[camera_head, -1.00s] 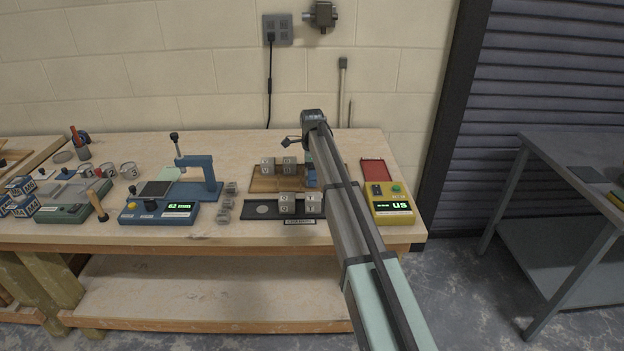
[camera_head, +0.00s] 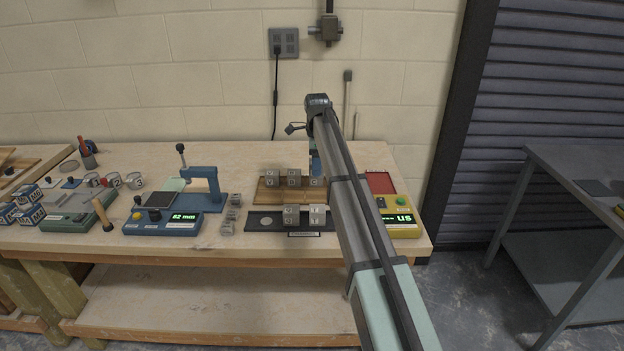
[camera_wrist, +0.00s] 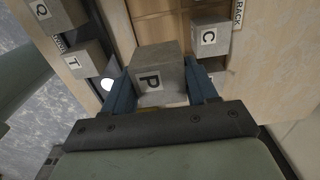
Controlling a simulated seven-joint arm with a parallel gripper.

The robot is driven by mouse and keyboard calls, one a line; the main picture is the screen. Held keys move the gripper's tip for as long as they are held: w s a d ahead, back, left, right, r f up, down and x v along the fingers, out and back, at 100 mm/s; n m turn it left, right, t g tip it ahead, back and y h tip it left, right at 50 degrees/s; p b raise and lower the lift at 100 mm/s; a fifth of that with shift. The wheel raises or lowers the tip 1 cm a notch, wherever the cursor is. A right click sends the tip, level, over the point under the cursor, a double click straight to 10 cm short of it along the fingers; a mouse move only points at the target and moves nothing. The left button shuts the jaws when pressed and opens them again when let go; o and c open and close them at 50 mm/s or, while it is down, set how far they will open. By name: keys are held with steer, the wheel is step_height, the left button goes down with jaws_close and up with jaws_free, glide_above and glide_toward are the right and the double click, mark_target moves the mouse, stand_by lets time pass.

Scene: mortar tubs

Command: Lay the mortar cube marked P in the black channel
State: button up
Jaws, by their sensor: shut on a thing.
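The mortar cube marked P (camera_wrist: 156,76) is grey with a white letter label. In the wrist view it sits between the blue fingers of my gripper (camera_wrist: 158,92), which is shut on it. The head view shows my gripper (camera_head: 316,170) over the right end of the wooden rack; the cube's letter is too small to read there. The black channel (camera_head: 253,223) lies in front of the rack. Two cubes stand at its right part, marked Q (camera_wrist: 43,11) and T (camera_wrist: 74,64) in the wrist view.
The wooden rack (camera_head: 263,196) holds other cubes, one marked C (camera_wrist: 209,37). A yellow device with a green display (camera_head: 399,222) stands to the right. A blue press (camera_head: 205,190) and a column of small grey blocks (camera_head: 230,214) are left of the channel.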

steer(key=s+a+r+n, duration=0.1)
steer(key=s+a, duration=0.4)
steer(key=a, duration=0.3)
steer(key=s+a+r+n, duration=0.1)
steer(key=s+a, duration=0.4)
steer(key=a, duration=0.3)
steer(key=shift+s+f+m, duration=0.35)
steer(key=shift+s+f, duration=0.25)
steer(key=shift+f, duration=1.15)
steer(key=shift+s+f+m, duration=0.3)
steer(key=shift+s+f, duration=0.25)
steer(key=shift+f, duration=1.25)
steer(key=shift+s+f+m, duration=0.35)
steer(key=shift+s+f, duration=0.25)
steer(key=shift+f, duration=1.15)
steer(key=shift+f, duration=0.15)
steer(key=o, duration=1.2)
steer(key=shift+o, duration=0.2)
step_height(320, 180, up, 12)
